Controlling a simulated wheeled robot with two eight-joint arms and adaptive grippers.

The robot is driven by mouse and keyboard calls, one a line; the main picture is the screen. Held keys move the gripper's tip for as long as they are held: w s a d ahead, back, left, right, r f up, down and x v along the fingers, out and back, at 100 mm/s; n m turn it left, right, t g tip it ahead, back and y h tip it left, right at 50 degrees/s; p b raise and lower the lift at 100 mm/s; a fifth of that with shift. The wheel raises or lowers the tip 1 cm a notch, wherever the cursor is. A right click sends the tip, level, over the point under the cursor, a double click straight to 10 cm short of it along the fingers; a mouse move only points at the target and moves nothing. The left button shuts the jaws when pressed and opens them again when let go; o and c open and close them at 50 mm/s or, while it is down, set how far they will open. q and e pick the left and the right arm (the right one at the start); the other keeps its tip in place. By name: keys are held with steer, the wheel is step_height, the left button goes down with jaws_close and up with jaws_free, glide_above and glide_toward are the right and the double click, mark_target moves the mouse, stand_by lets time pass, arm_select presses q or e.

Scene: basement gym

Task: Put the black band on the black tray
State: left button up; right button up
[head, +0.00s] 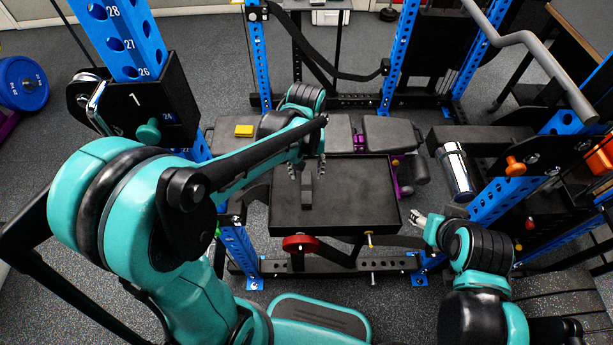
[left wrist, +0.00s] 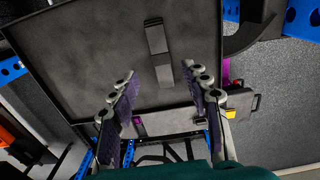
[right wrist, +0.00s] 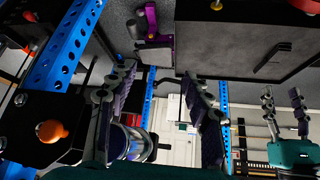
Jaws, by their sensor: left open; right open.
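The black tray (head: 352,200) is a wide, shallow, dark tray in the middle of the head view; it also shows in the left wrist view (left wrist: 95,55) and right wrist view (right wrist: 220,45). The black band (head: 307,190) lies on the tray's floor, left of its middle. In the left wrist view the band (left wrist: 157,50) is a bent dark strip resting on the tray. My left gripper (head: 307,168) is open and empty just above the tray, its fingers apart and clear of the band. My right gripper (head: 420,216) is open and empty, outside the tray's front right corner.
A padded bench (head: 338,135) stands behind the tray, with a yellow block (head: 244,131) at its left. A shiny metal cylinder (head: 458,172) is right of the tray. Blue rack posts (head: 394,60) surround the area. Most of the tray's right half is bare.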

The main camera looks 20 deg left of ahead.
arm_select(q)
steer(key=s+a+r+m+t, duration=0.3)
steer(key=s+r+t, duration=0.4)
steer(key=s, duration=0.3)
steer(key=shift+s+a+r+p, duration=0.15)
steer(key=shift+a+r+p, duration=0.2)
steer(key=shift+a+r, duration=0.45)
steer(key=shift+f, duration=0.2)
